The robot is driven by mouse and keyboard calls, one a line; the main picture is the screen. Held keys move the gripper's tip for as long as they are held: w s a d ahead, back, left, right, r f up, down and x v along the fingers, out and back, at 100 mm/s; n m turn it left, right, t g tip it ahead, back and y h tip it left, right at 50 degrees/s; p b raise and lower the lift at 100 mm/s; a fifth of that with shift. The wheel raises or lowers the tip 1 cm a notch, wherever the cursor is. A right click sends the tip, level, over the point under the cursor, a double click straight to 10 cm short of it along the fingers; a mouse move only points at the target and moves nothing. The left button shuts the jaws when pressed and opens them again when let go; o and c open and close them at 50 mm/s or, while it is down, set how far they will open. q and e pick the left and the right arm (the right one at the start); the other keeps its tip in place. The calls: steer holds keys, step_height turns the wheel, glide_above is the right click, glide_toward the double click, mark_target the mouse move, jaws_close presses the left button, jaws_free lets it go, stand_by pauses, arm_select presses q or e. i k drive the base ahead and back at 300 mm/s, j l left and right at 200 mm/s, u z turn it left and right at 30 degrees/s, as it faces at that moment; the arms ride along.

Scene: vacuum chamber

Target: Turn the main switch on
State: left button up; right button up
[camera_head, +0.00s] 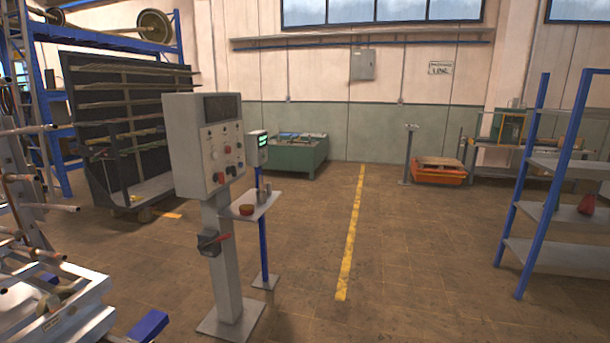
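A grey control box (203,145) stands on a grey post (228,265) left of the middle. Its front has a dark display (221,107) and several small knobs and buttons, some of them red. Neither of my grippers is in view.
A small shelf (262,204) with a red bowl (246,210) and a green-lit display (261,141) stand just behind the post. Metal frames and pipes (55,290) crowd the lower left. Blue-framed shelving (560,200) stands at right. The floor around the yellow line (351,235) is clear.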

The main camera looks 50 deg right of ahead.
mark_target(219, 177)
steer(key=z, duration=0.95)
steer(key=u, duration=0.45)
steer(key=i+l+u, duration=0.4)
steer(key=l+u, duration=0.2)
steer(key=i+l+u, duration=0.1)
steer(key=l+u, duration=0.2)
steer(key=i+l+u, duration=0.1)
steer(key=l+u, duration=0.2)
steer(key=l, duration=0.1)
